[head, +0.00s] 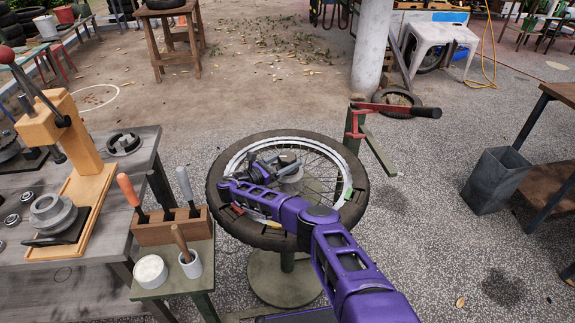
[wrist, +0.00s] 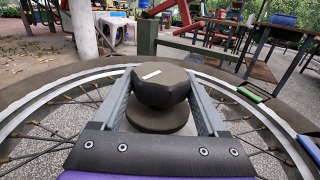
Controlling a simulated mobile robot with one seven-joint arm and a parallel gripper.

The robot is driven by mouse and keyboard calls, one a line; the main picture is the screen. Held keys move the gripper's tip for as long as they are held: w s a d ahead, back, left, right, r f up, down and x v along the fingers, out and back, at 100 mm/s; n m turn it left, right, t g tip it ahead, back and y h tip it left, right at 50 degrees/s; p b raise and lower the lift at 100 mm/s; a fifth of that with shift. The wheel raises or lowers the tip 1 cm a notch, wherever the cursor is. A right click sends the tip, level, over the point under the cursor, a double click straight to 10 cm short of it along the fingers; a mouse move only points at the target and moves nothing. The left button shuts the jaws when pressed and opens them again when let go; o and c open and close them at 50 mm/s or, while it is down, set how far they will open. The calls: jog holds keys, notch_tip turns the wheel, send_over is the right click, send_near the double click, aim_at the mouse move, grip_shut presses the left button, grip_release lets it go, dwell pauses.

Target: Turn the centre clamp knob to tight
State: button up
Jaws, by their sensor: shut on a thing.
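The centre clamp knob (wrist: 162,88) is a dark, faceted knob with a white mark on top, seen in the wrist view above a round dark base (wrist: 162,120). The white mark lies nearly crosswise, its right end slightly higher. My gripper (wrist: 161,76) is shut on the knob, with one grey finger on each side. In the head view my gripper (head: 284,161) is over the middle of the spoked wheel (head: 222,171), which lies flat on a stand (head: 283,280). A pale grey round part shows beside the fingers there; the knob itself is hard to make out.
A red-handled arm on a green post (head: 353,130) stands at the wheel's far right edge. A wooden tool block (head: 172,229) with upright handles and a white cup (head: 191,265) are close on the left. Coloured pieces sit on the rim.

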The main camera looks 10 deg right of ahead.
aim_at(288, 156)
jog(key=shift+d+r, duration=0.1)
dwell(0.3)
jog(key=o, duration=1.3)
notch_tip(288, 156, up, 9)
jog(key=shift+r+p, duration=0.1)
jog(key=shift+p, duration=1.05)
jog(key=shift+r, duration=0.4)
